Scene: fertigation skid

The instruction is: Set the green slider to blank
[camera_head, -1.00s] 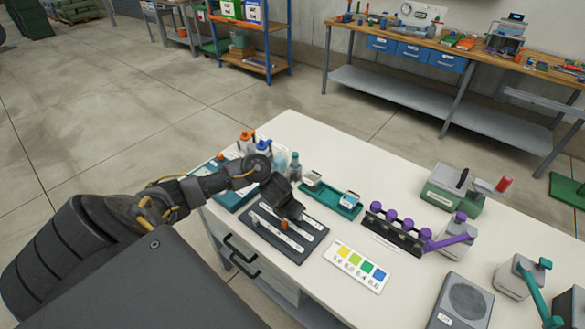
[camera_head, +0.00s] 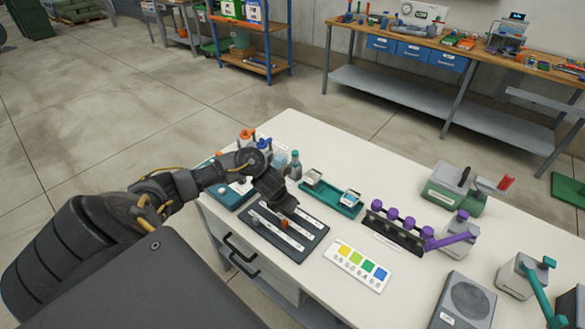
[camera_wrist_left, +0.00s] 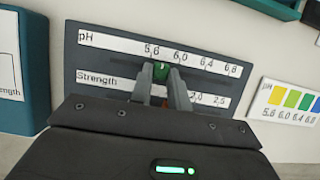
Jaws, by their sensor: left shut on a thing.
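The dark slider panel (camera_head: 308,243) lies flat on the white table. In the left wrist view the panel (camera_wrist_left: 100,62) carries a white pH strip (camera_wrist_left: 115,43) reading 5.6, 6.0, 6.4 and 6.8, and a Strength strip (camera_wrist_left: 95,79) below it. The green slider (camera_wrist_left: 161,70) stands at the pH strip, just right of the 5.6 mark. My left gripper (camera_wrist_left: 162,78) is shut on it, one finger on each side. In the head view my left gripper (camera_head: 287,207) hides the green slider. An orange slider (camera_head: 284,224) sits on the nearer strip. My right gripper is out of view.
A colour card (camera_head: 357,266) lies right of the panel. A teal tray (camera_head: 330,199) and a rack with purple knobs (camera_head: 392,234) stand behind. Bottles (camera_head: 295,166) stand close beyond my left wrist. A grey speaker-like box (camera_head: 463,303) is at front right.

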